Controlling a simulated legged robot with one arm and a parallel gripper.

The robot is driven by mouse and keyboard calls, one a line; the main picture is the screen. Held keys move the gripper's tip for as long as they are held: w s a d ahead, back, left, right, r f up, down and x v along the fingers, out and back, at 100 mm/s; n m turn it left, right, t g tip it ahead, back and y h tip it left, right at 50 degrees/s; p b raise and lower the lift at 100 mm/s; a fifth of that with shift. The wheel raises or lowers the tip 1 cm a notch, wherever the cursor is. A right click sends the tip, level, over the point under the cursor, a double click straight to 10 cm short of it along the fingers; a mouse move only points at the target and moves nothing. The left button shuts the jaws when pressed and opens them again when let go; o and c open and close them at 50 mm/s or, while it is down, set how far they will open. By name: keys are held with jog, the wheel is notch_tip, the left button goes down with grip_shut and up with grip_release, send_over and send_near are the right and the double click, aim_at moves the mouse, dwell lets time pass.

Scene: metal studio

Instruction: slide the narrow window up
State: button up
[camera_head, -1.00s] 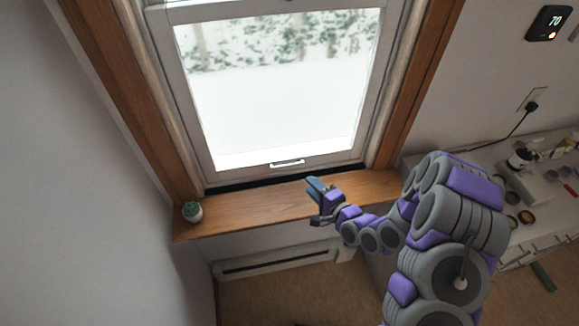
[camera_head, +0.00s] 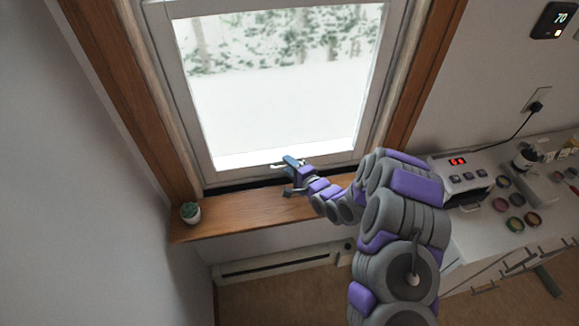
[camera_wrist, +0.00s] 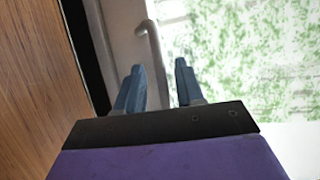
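The narrow window (camera_head: 270,90) is a white-framed sash in a wooden surround. Its bottom rail (camera_head: 235,170) sits just above a dark strip at the sill. A small white handle (camera_head: 277,166) is on the rail, partly hidden by my gripper in the head view. My gripper (camera_head: 288,167) is at the handle, above the sill. In the wrist view, the two blue fingers (camera_wrist: 157,72) are spread apart, with the bar of the handle (camera_wrist: 153,50) between and ahead of them. I cannot tell whether the fingers touch it.
A wooden sill (camera_head: 230,213) runs below the window, with a small potted plant (camera_head: 190,212) at its left end. A heater (camera_head: 270,264) is low on the wall. A counter (camera_head: 480,237) on the right holds a device with red digits (camera_head: 457,161) and several small jars.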

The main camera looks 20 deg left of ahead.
jog(key=shift+c, duration=0.5)
grip_shut()
